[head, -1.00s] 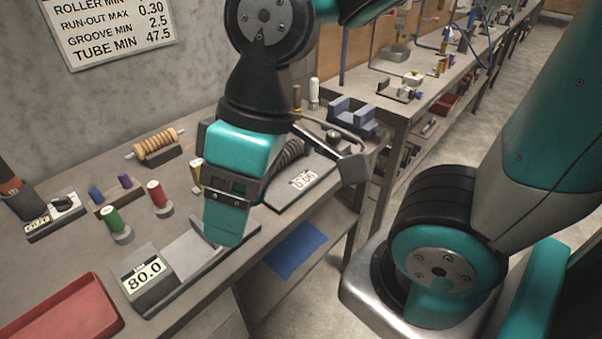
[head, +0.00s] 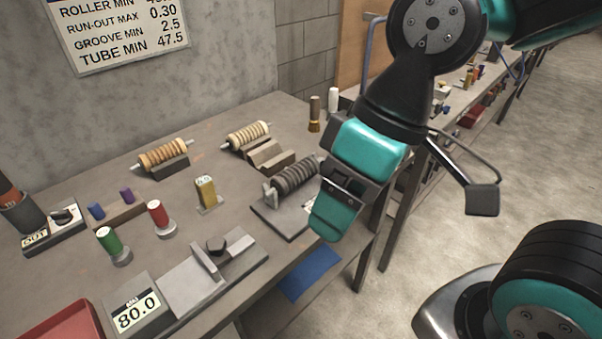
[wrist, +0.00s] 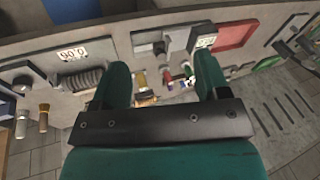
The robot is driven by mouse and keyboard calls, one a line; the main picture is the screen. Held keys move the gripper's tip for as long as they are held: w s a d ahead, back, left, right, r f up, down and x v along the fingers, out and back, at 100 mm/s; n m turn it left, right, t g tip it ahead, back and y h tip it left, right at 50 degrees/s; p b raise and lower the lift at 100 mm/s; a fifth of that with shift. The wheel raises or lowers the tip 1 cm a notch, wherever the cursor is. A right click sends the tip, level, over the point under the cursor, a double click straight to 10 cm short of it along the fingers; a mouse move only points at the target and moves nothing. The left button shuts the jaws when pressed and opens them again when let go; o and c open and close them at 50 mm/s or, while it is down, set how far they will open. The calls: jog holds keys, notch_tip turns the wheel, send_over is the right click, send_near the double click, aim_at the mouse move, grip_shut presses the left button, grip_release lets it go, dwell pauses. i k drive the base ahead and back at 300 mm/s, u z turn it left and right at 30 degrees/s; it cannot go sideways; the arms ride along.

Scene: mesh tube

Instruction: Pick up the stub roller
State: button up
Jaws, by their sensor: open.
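Three ribbed rollers show in the head view, and I cannot tell for sure which is the stub roller. One tan roller (head: 163,154) rests on a cradle at the back left. A second, slightly shorter-looking tan roller (head: 247,136) lies to its right. A dark grey roller (head: 295,175) sits on the gauge stand (head: 283,220) and also shows in the wrist view (wrist: 83,79). My gripper (head: 333,222) is just right of the dark roller in the head view, above the bench's front edge. In the wrist view its two fingers (wrist: 163,76) are apart, with nothing held between them.
An empty-looking stepped cradle (head: 268,155) stands behind the dark roller. Red (head: 157,214), green (head: 109,240) and gold (head: 206,192) pieces stand left of it. A measuring fixture (head: 207,268) with an 80.0 display (head: 135,312) and a red tray (head: 60,327) line the front.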

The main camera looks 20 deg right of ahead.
aim_at(290, 179)
jog(key=z, duration=0.95)
jog(key=i, duration=0.4)
jog(key=u, duration=2.15)
